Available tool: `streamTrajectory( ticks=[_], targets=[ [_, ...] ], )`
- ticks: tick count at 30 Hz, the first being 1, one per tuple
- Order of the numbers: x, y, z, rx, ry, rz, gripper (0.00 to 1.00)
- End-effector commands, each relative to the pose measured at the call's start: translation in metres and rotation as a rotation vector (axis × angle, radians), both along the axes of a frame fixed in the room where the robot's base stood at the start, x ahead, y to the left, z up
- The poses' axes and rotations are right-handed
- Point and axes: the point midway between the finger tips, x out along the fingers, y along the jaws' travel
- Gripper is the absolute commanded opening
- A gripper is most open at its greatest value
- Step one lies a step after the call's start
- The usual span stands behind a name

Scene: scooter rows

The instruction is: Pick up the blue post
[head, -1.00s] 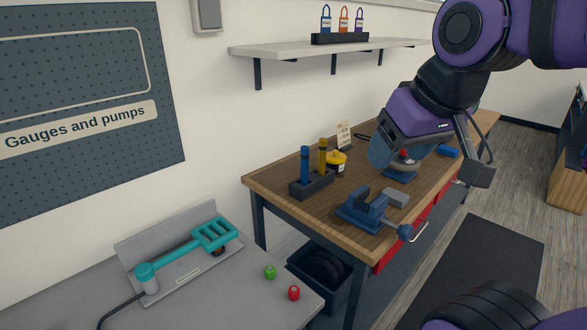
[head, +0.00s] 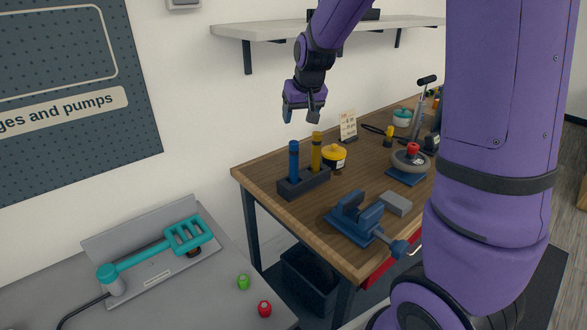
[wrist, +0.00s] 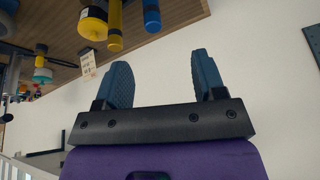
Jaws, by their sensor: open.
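The blue post (head: 294,162) stands upright in a dark holder block (head: 304,183) on the wooden workbench, to the left of a yellow post (head: 316,152). My gripper (head: 301,115) is open and empty, above the posts and apart from them. In the wrist view, the blue post (wrist: 152,16) shows at the top, beyond and between the two open fingers (wrist: 163,82). The yellow post (wrist: 115,28) is just to its left there.
A yellow-lidded pot (head: 334,156) stands right behind the posts, with a small sign (head: 348,126) beyond. A blue vise (head: 357,219) sits nearer the bench front. A shelf (head: 290,28) is on the wall above. A teal pump (head: 160,250) lies on the grey table.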

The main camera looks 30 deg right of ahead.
Motion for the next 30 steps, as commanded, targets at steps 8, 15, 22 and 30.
streamTrajectory(
  ticks=[8, 15, 22, 30],
  targets=[
    [0.041, -0.018, -0.046, -0.031, 0.012, -0.026, 0.64],
    [0.052, -0.022, -0.071, -0.034, 0.015, -0.031, 0.64],
    [0.063, -0.024, -0.098, -0.034, 0.013, -0.031, 0.64],
    [0.069, -0.025, -0.116, -0.034, 0.014, -0.029, 0.64]
  ],
)
